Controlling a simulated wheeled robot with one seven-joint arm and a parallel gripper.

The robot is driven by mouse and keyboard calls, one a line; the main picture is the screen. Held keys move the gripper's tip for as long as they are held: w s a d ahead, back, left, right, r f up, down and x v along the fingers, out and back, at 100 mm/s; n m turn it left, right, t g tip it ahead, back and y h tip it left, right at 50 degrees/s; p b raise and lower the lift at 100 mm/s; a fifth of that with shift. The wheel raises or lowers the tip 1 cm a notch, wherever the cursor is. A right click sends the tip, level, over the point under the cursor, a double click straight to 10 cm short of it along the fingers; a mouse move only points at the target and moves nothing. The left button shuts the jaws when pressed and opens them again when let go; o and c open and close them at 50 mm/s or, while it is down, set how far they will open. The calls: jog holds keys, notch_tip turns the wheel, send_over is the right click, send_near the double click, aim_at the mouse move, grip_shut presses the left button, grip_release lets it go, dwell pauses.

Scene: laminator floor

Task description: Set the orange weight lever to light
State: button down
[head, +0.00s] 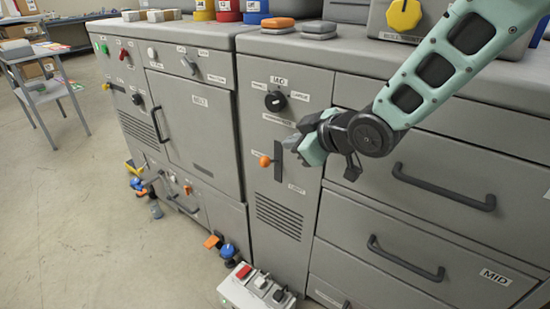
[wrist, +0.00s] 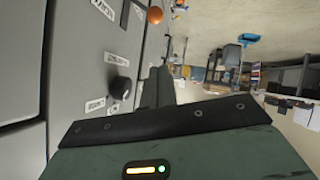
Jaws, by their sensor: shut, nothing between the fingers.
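The orange weight lever is a small orange ball knob (head: 265,161) on the front of the grey middle cabinet, beside a dark upright slot plate (head: 278,163). A small label sits above the knob and another below and right of the slot; I cannot read either surely. The orange knob also shows at the top of the wrist view (wrist: 155,15). My gripper (head: 308,150) is shut and empty, just right of the lever and apart from it in the picture. In the wrist view, its dark fingers (wrist: 158,88) point up the picture, with the knob beyond their tips.
A black rotary knob (head: 275,101) sits above the lever. Drawers with dark handles (head: 443,187) lie to the right. A white box with red, white and black switches (head: 258,285) stands low in front. The floor (head: 80,230) at left is mostly open.

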send_over(270, 162)
jog(key=s, duration=0.4)
notch_tip(270, 162, down, 5)
jog(key=w+f, duration=0.1)
jog(key=f, duration=0.1)
jog(key=w+f, duration=0.1)
jog(key=f, duration=0.1)
jog(key=shift+w+a+b, duration=0.1)
jog(key=shift+b, duration=0.25)
jog(key=shift+f+b, duration=0.15)
jog(key=shift+b, duration=0.2)
